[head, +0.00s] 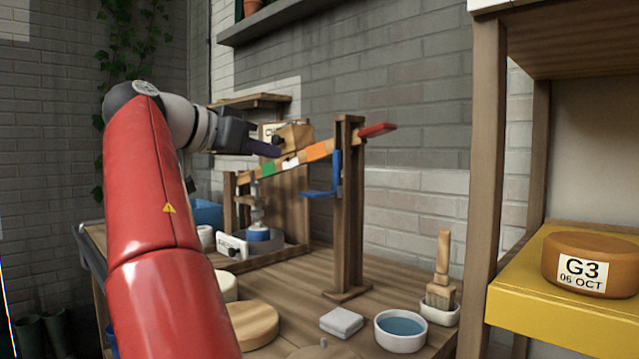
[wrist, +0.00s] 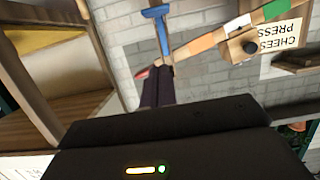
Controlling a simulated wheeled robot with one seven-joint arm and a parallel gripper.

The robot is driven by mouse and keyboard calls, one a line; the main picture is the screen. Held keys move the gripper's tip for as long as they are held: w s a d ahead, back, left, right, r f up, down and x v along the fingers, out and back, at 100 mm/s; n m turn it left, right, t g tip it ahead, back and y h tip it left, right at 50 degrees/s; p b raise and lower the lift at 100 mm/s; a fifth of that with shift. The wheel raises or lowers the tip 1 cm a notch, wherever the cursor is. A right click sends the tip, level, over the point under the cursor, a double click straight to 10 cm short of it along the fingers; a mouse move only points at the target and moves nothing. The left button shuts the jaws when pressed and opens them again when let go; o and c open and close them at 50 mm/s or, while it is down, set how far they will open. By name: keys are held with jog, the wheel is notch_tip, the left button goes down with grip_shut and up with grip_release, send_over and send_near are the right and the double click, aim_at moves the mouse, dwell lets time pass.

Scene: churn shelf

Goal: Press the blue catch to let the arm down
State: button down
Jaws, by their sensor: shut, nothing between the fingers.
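The blue catch (head: 337,172) is an upright strip with a flat tab at its lower left, on the wooden post of the press. In the wrist view, upside down, the catch (wrist: 161,32) shows beyond my fingertips. The wooden arm (head: 342,143) slopes up to the right past the post, with green, white and orange bands and a red end (head: 378,130). The arm also crosses the wrist view (wrist: 205,42). My gripper (head: 278,152) is shut and empty, left of the catch, overlapping the arm's outline in the head view. Its dark fingers (wrist: 157,84) show no clear contact.
A water bowl (head: 401,330), a brush (head: 442,270), a folded cloth (head: 341,322) and a round wooden board (head: 252,324) are on the bench. A shelf with a yellow tray (head: 515,299) and a G3 cheese (head: 590,263) stands at the right.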

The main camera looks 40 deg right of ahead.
jog(key=w+d+f, duration=0.1)
jog(key=d+f, duration=0.5)
jog(key=d, duration=0.3)
jog(key=shift+w+d+f, duration=0.2)
jog(key=shift+f, duration=0.05)
dwell(0.5)
